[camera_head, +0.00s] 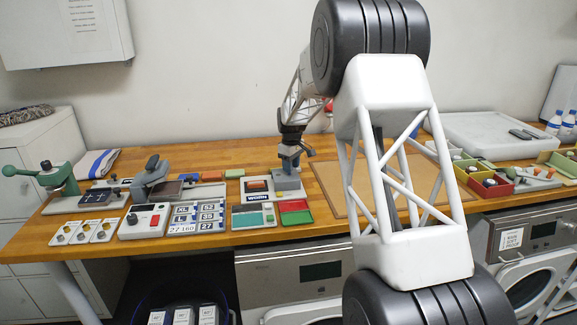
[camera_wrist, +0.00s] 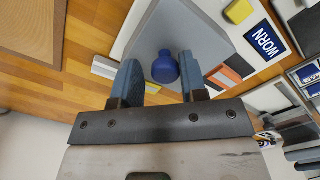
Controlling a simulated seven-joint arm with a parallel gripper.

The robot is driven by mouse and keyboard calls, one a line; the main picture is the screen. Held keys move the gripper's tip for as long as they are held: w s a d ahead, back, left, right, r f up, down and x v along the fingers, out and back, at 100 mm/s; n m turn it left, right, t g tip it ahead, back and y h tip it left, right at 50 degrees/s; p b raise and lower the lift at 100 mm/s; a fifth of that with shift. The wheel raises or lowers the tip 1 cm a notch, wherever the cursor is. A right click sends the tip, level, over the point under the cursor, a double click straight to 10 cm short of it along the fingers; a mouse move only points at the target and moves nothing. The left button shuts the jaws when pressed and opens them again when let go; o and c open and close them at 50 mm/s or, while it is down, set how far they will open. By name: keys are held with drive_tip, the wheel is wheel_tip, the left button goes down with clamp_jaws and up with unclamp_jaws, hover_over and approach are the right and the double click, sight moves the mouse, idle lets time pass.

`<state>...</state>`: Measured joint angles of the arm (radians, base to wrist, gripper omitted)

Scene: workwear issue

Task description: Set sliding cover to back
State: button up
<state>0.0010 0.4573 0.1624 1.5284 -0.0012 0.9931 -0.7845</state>
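The sliding cover appears to be the grey panel (camera_wrist: 190,38) with a round blue knob (camera_wrist: 165,67) in the wrist view. In the head view the grey cover (camera_head: 287,181) sits at the right end of a white-based unit, beneath my gripper (camera_head: 290,163). In the wrist view my gripper (camera_wrist: 158,62) is open, with one blue finger on each side of the knob. A small gap shows at the left finger; contact at the right finger cannot be told. In the head view the knob is hidden by the gripper.
Red and green trays (camera_head: 295,211) stand in front. A brown mat (camera_head: 328,180) lies to the right. A grey-handled device (camera_head: 152,186) and number plates (camera_head: 198,217) are to the left.

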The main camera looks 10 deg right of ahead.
drive_tip(key=shift+o, duration=1.3)
drive_tip(key=shift+r, duration=3.85)
